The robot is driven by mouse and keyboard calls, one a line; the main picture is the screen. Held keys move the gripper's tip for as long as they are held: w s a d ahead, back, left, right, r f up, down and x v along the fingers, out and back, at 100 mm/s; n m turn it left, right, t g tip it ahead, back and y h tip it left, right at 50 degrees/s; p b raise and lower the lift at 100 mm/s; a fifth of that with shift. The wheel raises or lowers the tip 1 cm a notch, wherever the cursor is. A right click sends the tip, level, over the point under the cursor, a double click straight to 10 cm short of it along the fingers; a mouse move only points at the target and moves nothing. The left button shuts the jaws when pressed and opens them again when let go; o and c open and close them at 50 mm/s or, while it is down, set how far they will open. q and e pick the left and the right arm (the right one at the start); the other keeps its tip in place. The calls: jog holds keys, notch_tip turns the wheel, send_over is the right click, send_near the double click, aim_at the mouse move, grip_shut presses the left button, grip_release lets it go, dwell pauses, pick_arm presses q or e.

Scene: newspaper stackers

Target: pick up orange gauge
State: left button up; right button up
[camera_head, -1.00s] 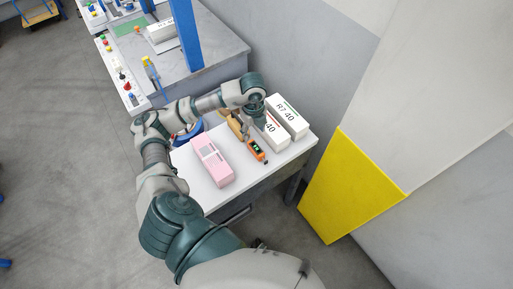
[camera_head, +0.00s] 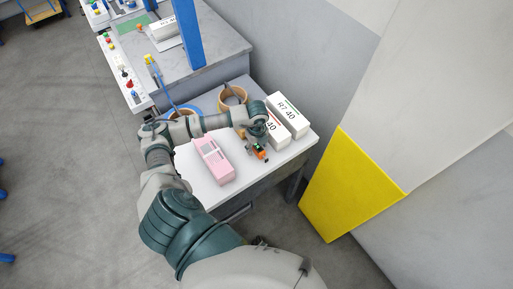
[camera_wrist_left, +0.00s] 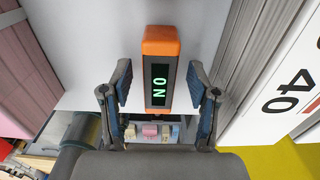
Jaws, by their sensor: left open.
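The orange gauge (camera_head: 260,153) lies on the white table near its front right edge, partly hidden by my left gripper in the head view. In the left wrist view the gauge (camera_wrist_left: 160,70) has an orange end, a dark body and a screen with green letters. My left gripper (camera_head: 256,142) is above it. In the left wrist view the open fingers (camera_wrist_left: 160,88) stand on either side of the gauge, with a gap visible on both sides. My right gripper is not in view.
A pink box (camera_head: 213,161) lies left of the gauge. White boxes (camera_head: 288,113) labelled 40 stand close on the right. A tape roll (camera_head: 232,97) is behind. The white table (camera_head: 222,199) ends just in front of the gauge.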

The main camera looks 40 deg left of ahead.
pick_arm(q)
jog(key=shift+d, duration=0.1)
jog(key=shift+c, duration=0.2)
jog(key=c, duration=0.4)
grip_shut()
jog(key=shift+r, duration=0.1)
